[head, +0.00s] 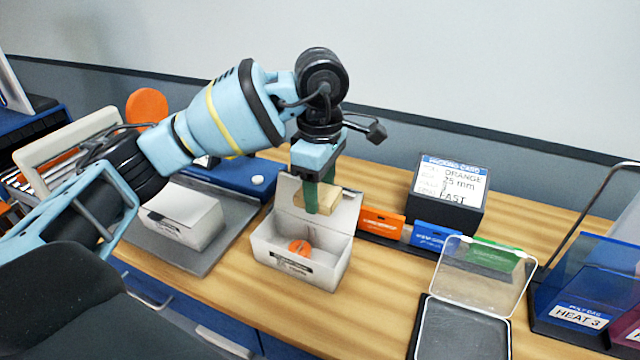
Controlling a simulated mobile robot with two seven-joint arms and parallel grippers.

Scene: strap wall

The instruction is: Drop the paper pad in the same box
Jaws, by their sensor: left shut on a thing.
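My left gripper (318,196) reaches in from the left and points down over an open white box (300,281). Its green fingers are shut on the paper pad (322,203), a small tan block, held above the box's opening near its raised back lid. An orange round item (299,247) lies inside the box. The label on the box's front is too small to read. My right gripper is not in the view.
A closed white box (185,216) sits on a grey mat to the left. A black card block (447,196), orange and blue tags, and a clear lidded case (463,330) stand to the right.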

